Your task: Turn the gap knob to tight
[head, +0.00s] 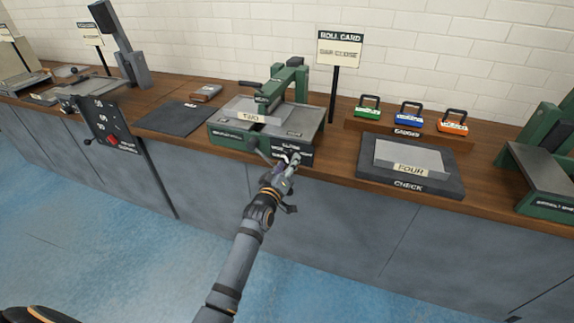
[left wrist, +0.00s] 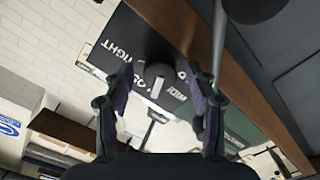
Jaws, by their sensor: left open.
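The gap knob (left wrist: 158,72) is a dark round knob with a white mark, on a black plate (left wrist: 125,35) in the left wrist view. The plate reads TIGHT at upper left of the knob; other lettering is partly hidden. The white mark points down in that picture, away from the word TIGHT. My left gripper (left wrist: 160,80) is open, with one finger on each side of the knob; I cannot tell if they touch it. In the head view my left gripper (head: 288,160) is at the front of the green roll machine (head: 232,140) and hides the knob. My right gripper is not in view.
A grey block marked TWO (head: 245,111) lies on the machine. A dark check pad (head: 440,187) with a block marked FOUR (head: 410,157) is to the right. Coloured gauges (head: 408,115) stand behind it. A dark mat (head: 178,119) lies left. A sign (head: 340,48) stands behind the machine.

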